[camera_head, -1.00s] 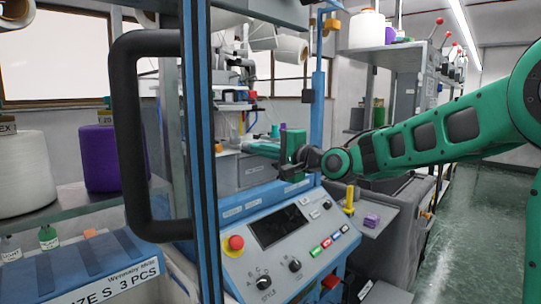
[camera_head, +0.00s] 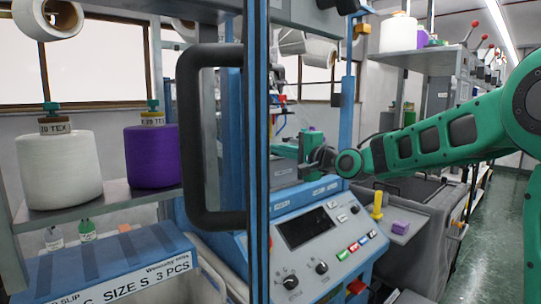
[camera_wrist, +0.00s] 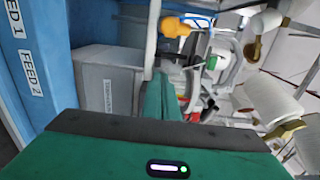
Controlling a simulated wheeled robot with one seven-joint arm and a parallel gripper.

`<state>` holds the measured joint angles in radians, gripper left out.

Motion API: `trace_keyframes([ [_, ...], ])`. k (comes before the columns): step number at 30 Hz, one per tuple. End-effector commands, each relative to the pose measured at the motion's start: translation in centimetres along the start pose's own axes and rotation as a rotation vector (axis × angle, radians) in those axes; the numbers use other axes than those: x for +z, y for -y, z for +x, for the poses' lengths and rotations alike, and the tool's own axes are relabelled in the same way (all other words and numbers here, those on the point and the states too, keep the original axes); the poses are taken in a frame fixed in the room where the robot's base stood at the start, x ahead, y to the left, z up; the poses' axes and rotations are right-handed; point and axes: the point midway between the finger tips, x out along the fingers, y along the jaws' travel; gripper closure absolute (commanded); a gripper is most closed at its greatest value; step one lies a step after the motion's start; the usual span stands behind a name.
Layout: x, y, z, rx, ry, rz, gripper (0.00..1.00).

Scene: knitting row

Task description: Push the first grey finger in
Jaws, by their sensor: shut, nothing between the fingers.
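My gripper (camera_head: 283,150) reaches into the knitting machine above the control panel (camera_head: 310,230), partly behind the blue door post. In the wrist view its green fingers (camera_wrist: 160,98) are together with nothing between them. They point toward blurred white, orange and red machine parts (camera_wrist: 205,60), and I cannot tell whether they touch anything. I cannot pick out a grey finger in either view; it is hidden or too small to tell. A grey box with a white label (camera_wrist: 107,90) stands left of the fingers.
The door's black handle (camera_head: 190,140) and blue post (camera_head: 257,120) stand in the foreground. A white yarn cone (camera_head: 58,170) and a purple one (camera_head: 152,157) sit on the left shelf. A purple block (camera_head: 400,227) lies beside a yellow peg (camera_head: 377,206). The right aisle floor is clear.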

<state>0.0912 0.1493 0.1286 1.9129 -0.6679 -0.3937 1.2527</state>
Motion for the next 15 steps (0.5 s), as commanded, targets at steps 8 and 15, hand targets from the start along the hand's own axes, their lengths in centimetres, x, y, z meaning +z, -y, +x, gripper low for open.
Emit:
trace_keyframes([
  [8, -1.34, 0.1, 0.22, -0.005, -0.016, -0.001, 1.0],
  [15, -1.46, 0.06, 0.22, -0.006, -0.016, -0.001, 1.0],
])
